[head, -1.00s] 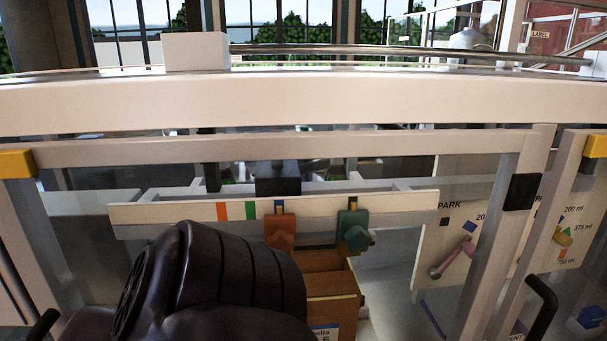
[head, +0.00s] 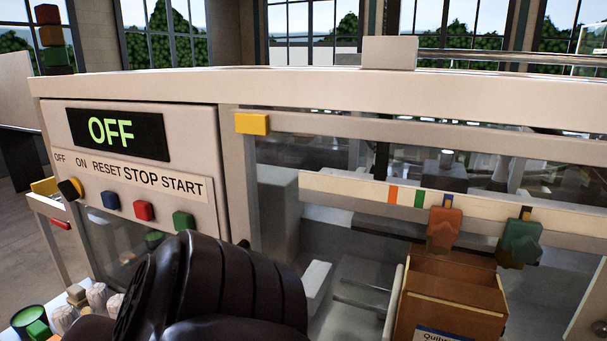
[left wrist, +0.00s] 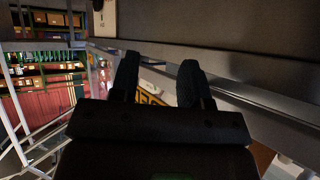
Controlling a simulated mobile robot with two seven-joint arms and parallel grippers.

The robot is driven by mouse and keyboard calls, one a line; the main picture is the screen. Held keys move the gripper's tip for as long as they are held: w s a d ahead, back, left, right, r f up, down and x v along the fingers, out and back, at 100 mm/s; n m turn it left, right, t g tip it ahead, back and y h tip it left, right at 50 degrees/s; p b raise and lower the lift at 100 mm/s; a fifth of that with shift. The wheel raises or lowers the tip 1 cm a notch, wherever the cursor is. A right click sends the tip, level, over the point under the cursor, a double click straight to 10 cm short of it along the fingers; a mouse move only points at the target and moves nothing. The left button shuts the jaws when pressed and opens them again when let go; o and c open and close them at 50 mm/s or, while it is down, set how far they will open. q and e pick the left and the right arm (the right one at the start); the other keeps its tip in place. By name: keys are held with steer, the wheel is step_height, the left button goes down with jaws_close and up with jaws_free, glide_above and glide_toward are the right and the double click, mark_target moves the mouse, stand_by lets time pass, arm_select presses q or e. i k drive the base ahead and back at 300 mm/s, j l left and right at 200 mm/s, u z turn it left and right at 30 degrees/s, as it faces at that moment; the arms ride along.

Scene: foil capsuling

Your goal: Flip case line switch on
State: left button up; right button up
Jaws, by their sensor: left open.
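The control panel (head: 90,165) stands at the left in the head view, with a display (head: 115,132) that reads OFF in green. Below the OFF and ON labels is a black and yellow rotary switch (head: 69,189); its exact pointing is hard to tell. My left gripper (left wrist: 157,80) shows in the left wrist view with its two dark fingers apart and nothing between them. The gripper is not visible in the head view, where a dark part of my arm fills the bottom middle. My right gripper is in neither view.
Right of the switch are a blue button (head: 110,200), a red button (head: 144,210) and a green button (head: 183,221). An open brown carton (head: 450,290) stands behind the frame at right. A green cup (head: 27,320) is at bottom left.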

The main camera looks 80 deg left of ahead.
mark_target(72, 190)
steer(key=l+u, duration=0.15)
steer(key=u, duration=0.25)
steer(key=k+l+u, duration=0.1)
steer(key=u, duration=0.3)
steer(key=k+l+u, duration=0.1)
steer(key=u, duration=0.3)
steer(key=j+u, duration=0.15)
steer(key=u, duration=2.05)
